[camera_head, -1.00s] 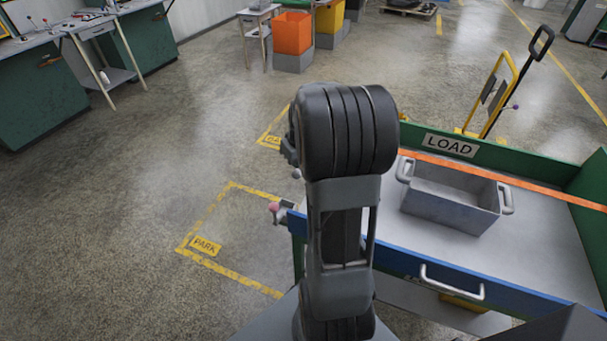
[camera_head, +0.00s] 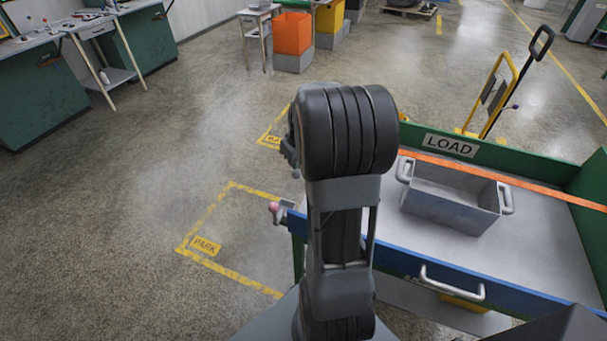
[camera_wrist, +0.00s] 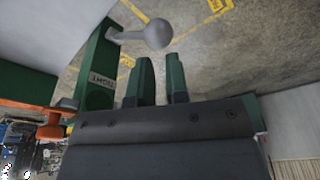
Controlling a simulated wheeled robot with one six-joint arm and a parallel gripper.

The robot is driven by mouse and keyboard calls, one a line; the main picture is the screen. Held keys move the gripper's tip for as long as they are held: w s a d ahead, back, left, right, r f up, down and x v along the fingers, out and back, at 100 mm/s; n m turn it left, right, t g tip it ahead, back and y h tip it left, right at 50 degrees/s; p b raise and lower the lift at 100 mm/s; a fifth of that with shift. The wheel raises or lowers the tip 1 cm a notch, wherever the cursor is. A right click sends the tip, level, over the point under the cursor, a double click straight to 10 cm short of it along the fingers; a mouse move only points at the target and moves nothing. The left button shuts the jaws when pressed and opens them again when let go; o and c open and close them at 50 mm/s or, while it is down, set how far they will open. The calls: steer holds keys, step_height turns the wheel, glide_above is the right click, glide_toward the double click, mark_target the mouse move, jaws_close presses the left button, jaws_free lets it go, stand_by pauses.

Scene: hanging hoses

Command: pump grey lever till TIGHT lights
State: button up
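In the wrist view the grey lever (camera_wrist: 125,36) ends in a round grey knob (camera_wrist: 158,33). It comes off a dark green post (camera_wrist: 98,60) with a white TIGHT label (camera_wrist: 103,81), seen upside down; I see no glow there. My gripper (camera_wrist: 160,58) has its two green fingers a small gap apart, with nothing between them. The knob is just past the fingertips, in line with the gap; contact cannot be told. In the head view a small grey ball (camera_head: 296,174) shows left of my arm, which hides most of the gripper.
The floor around the PARK marking (camera_head: 205,246) is clear.

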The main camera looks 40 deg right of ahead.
mark_target(295, 177)
steer(key=shift+f, duration=0.3)
steer(key=shift+f+b, duration=1.05)
steer(key=shift+s+a+f+b, duration=0.2)
steer(key=shift+a+f+b, duration=0.15)
steer(key=shift+f+b, duration=0.3)
steer(key=shift+s+a+f+b, duration=0.2)
steer(key=shift+a+f+b, duration=0.15)
steer(key=shift+f+b, duration=0.3)
steer(key=shift+f, duration=0.15)
steer(key=shift+s+a+f+b, duration=0.1)
steer(key=shift+a+f+b, duration=0.1)
steer(key=shift+f+b, duration=0.45)
steer(key=shift+s+a+f+b, duration=0.15)
steer(key=shift+f+b, duration=0.35)
steer(key=shift+f, duration=0.25)
steer(key=shift+f, duration=0.15)
